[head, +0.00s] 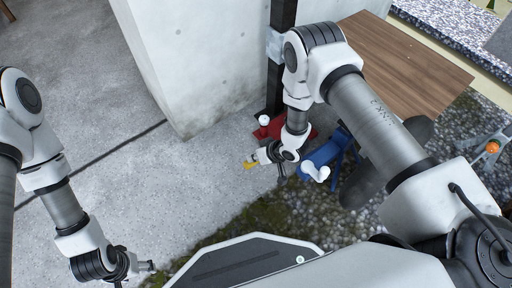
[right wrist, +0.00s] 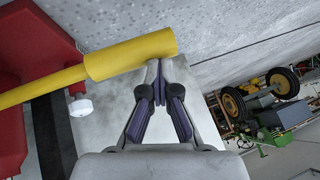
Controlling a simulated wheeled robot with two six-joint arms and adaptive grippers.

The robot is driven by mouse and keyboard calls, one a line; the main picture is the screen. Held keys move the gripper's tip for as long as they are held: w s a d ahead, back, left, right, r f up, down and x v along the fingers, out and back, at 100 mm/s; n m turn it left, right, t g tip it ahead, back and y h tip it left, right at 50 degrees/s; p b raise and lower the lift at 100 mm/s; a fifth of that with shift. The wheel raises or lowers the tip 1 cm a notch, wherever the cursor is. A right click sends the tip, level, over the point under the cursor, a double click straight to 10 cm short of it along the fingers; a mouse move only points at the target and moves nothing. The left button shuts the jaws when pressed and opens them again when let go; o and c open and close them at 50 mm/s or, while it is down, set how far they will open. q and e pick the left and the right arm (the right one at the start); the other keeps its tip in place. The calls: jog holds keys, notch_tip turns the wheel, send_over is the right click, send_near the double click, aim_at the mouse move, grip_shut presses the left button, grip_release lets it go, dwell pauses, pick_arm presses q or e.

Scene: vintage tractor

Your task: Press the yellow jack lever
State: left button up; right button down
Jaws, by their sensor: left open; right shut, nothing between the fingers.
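The yellow jack lever (right wrist: 130,55) crosses the upper left of the right wrist view, with a thicker sleeve at its end. In the head view only its yellow tip (head: 248,165) shows. The red jack (right wrist: 35,60) stands at the left of the wrist view and is partly hidden by my arm in the head view (head: 272,128). My right gripper (right wrist: 158,64) is shut and empty, its fingertips at the lower edge of the lever's end; I cannot tell whether they touch. My left gripper (head: 148,266) is open and empty at the lower left, far from the lever.
A blue stand (head: 330,152) is just right of my right gripper. A wooden table (head: 405,60) stands at the upper right. A concrete wall (head: 190,70) and a dark post (head: 280,60) rise behind the jack. Concrete floor (head: 150,170) to the left is clear.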

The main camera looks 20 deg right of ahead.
jog(key=shift+s+a+f, duration=0.2)
jog(key=shift+f, duration=0.15)
jog(key=shift+r+p, duration=0.3)
jog(key=shift+r, duration=0.05)
jog(key=r+p, duration=0.2)
jog(key=w+r+p, duration=0.1)
jog(key=r+p, duration=0.1)
jog(key=r, duration=0.1)
jog(key=shift+a+p, duration=0.15)
jog(key=shift+p, duration=0.25)
jog(key=s+a+p+v, duration=0.1)
jog(key=p+v, duration=0.2)
jog(key=v, duration=0.6)
jog(key=shift+a+p, duration=0.25)
jog(key=shift+p, duration=0.05)
